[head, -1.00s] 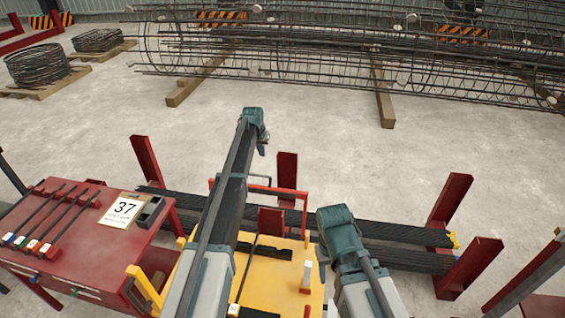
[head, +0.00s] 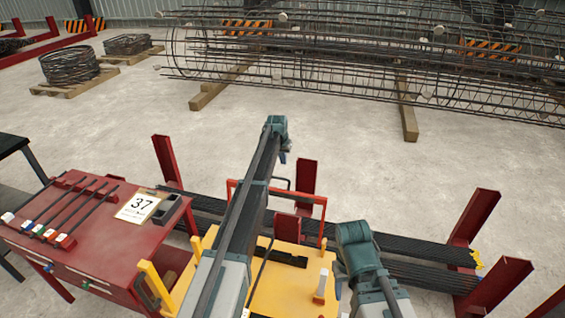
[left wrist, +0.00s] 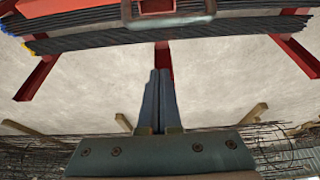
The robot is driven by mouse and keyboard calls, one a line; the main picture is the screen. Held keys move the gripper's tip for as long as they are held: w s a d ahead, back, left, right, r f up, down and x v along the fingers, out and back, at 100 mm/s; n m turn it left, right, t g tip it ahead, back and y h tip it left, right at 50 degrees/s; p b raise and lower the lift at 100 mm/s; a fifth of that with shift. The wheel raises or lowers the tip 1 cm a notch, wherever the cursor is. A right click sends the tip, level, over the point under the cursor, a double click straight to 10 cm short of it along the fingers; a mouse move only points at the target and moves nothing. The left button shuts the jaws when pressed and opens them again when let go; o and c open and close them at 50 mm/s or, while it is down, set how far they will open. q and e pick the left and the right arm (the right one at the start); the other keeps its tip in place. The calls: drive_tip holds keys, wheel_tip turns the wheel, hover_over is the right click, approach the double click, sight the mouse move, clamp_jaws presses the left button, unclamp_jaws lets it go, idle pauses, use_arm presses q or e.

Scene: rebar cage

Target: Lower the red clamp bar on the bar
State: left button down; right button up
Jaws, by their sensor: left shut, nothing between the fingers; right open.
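The red clamp bar (head: 306,197) is a thin red frame raised at the far side of the yellow bench (head: 285,294). A slim dark bar (head: 262,266) lies lengthwise over the yellow bench, partly hidden by my left arm. My left gripper (head: 284,158) is past the clamp bar, with its fingers mostly hidden in the head view. In the left wrist view its fingers (left wrist: 160,88) are together and empty, over bare floor. My right gripper (head: 338,290) is low over the right side of the yellow bench, near a white-and-red block (head: 321,286); its fingers are barely visible.
A red table (head: 100,237) on the left holds several bars with coloured ends and a "37" card (head: 138,207). Long rebar bundles (head: 415,246) lie between red posts (head: 473,215) behind the bench. Open concrete floor lies beyond, before a large rebar cage (head: 350,70).

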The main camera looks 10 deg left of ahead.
use_arm(q)
drive_tip(key=b+x, duration=0.5)
drive_tip(key=x, duration=0.1)
drive_tip(key=s, duration=0.1)
drive_tip(key=s+p, duration=0.1)
drive_tip(key=s, duration=0.2)
drive_tip(key=shift+s+r, duration=0.2)
drive_tip(key=shift+r, duration=0.2)
drive_tip(key=shift+s, duration=0.1)
